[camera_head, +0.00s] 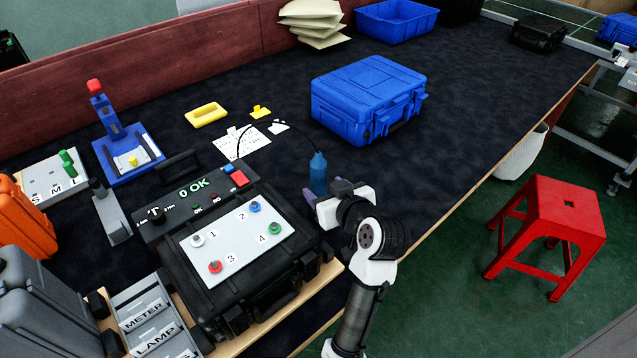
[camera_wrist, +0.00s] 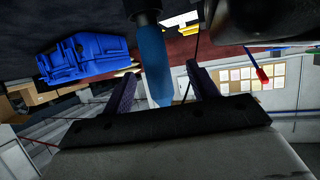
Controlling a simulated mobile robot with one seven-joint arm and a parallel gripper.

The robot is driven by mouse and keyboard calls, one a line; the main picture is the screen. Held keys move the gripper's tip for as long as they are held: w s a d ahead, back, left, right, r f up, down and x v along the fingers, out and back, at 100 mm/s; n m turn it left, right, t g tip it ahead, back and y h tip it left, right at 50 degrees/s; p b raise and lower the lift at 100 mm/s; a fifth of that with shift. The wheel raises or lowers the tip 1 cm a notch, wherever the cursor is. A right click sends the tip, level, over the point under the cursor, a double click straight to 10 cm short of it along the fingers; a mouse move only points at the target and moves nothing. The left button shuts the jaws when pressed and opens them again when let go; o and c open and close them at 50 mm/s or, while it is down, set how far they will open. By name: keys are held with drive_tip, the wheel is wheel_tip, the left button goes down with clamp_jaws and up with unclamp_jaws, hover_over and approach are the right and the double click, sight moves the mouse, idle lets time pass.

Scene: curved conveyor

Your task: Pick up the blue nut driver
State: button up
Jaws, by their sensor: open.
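The blue nut driver (camera_head: 318,174) stands upright at the near side of the dark work table, with a thin black cable curving from its top. My gripper (camera_head: 324,190) is open with its purple fingers close to the driver's lower part. In the wrist view the driver (camera_wrist: 154,60) runs down from the top of the picture, a dark part at its upper end. It appears between the two spread fingers of my gripper (camera_wrist: 161,87), with gaps visible at both sides. I cannot tell its exact depth between them. Its lower end is partly hidden in the head view.
A black case with a numbered white panel (camera_head: 232,240) sits left of my gripper. A blue case (camera_head: 366,98) stands behind it. A control box (camera_head: 196,190) reads "0 OK". A red stool (camera_head: 548,225) is on the floor at right. The dark tabletop (camera_head: 440,110) right of the blue case is clear.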

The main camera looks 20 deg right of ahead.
sight(322, 183)
drive_tip(key=shift+d+p+x, duration=0.15)
drive_tip(key=shift+p+x, duration=0.35)
drive_tip(key=shift+x, duration=0.95)
drive_tip(key=shift+d+p+x, duration=0.2)
drive_tip(key=shift+p+x, duration=0.3)
drive_tip(key=shift+x, duration=1)
drive_tip(key=shift+r, duration=0.1)
clamp_jaws()
